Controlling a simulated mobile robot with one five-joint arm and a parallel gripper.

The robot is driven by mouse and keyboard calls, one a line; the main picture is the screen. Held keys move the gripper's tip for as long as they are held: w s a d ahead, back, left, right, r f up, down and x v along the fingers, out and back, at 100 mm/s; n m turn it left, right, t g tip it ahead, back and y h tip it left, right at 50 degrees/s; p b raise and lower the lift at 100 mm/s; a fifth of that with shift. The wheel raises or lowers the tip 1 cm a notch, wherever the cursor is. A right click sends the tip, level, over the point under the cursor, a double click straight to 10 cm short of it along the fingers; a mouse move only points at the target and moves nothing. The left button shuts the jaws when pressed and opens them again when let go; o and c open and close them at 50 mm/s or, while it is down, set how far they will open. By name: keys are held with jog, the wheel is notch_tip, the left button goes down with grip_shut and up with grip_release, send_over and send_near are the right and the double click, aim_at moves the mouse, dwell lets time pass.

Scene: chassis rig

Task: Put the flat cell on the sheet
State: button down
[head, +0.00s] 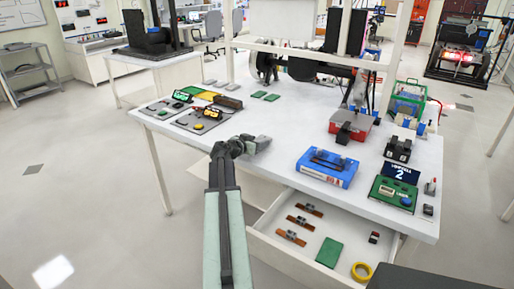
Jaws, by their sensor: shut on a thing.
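My gripper (262,143) is over the front edge of the white table, left of the blue box. It is shut on a small grey piece, which I take for the flat cell; the fingers and wrist hide much of it. Which thing is the sheet is not clear.
A blue box (327,168) stands right of my gripper. The drawer (270,236) is open below the table's front edge, with several brown parts and a yellow ring (361,272). Grey panels (200,120) lie at left; a red machine (347,127) stands behind the box. The middle tabletop is clear.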

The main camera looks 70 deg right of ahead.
jog(key=shift+r, duration=0.15)
jog(key=shift+f, duration=0.25)
jog(key=c, duration=0.5)
grip_release()
jog(key=shift+r, duration=0.1)
jog(key=shift+a+r, duration=0.2)
jog(key=shift+r, duration=0.1)
jog(key=p+v, duration=0.3)
jog(key=v, duration=0.8)
jog(key=shift+w+a+r+p, duration=0.1)
jog(key=shift+a+p, duration=0.15)
jog(key=shift+p, duration=0.15)
